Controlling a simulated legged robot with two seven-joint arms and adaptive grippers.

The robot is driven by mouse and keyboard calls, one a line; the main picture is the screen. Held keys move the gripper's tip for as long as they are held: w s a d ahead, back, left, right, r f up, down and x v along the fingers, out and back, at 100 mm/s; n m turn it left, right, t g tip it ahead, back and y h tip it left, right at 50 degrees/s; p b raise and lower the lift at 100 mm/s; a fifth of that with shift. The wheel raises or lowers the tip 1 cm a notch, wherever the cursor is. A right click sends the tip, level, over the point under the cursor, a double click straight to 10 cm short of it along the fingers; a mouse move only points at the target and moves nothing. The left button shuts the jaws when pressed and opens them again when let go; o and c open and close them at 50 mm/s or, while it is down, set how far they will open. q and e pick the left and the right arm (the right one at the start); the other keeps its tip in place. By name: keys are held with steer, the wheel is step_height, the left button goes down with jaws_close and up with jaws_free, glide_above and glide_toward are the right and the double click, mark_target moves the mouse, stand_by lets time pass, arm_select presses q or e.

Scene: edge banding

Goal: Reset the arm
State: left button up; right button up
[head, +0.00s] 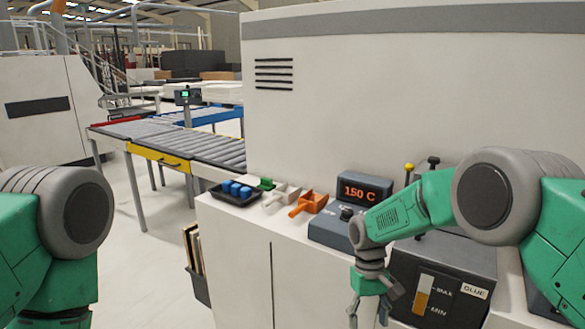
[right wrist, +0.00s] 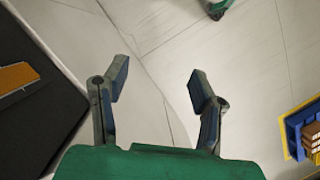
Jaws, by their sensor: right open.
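My right arm reaches down in front of the machine's pale cabinet. Its gripper (head: 369,312) points downward, just left of the dark glue box (head: 458,262). In the right wrist view the right gripper (right wrist: 160,83) has its two fingers spread wide, with only pale floor between them. It holds nothing. My left arm shows at the left edge of the head view, but its gripper is out of the picture.
On the cabinet top stand a black tray with blue pieces (head: 227,194), a white scoop (head: 283,194), an orange scoop (head: 309,204) and a display reading 150 °C (head: 365,190). A roller conveyor (head: 212,147) runs behind. The floor at left is clear.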

steer(key=s+d+f+t+b, duration=0.1)
steer(key=s+d+f+b, duration=0.15)
steer(key=s+f, duration=0.65)
steer(key=s+d+f+b, duration=0.25)
steer(key=s+f, duration=0.35)
steer(key=f, duration=0.5)
steer(key=s+d+f+m+t+b, duration=0.1)
steer(key=s+d+b, duration=0.1)
steer(key=s, duration=0.8)
steer(key=s+d+t+b, duration=0.1)
steer(key=s+d+b, duration=0.2)
steer(key=s, duration=0.8)
steer(key=shift+d+f+m+t, duration=0.4)
steer(key=shift+d, duration=0.1)
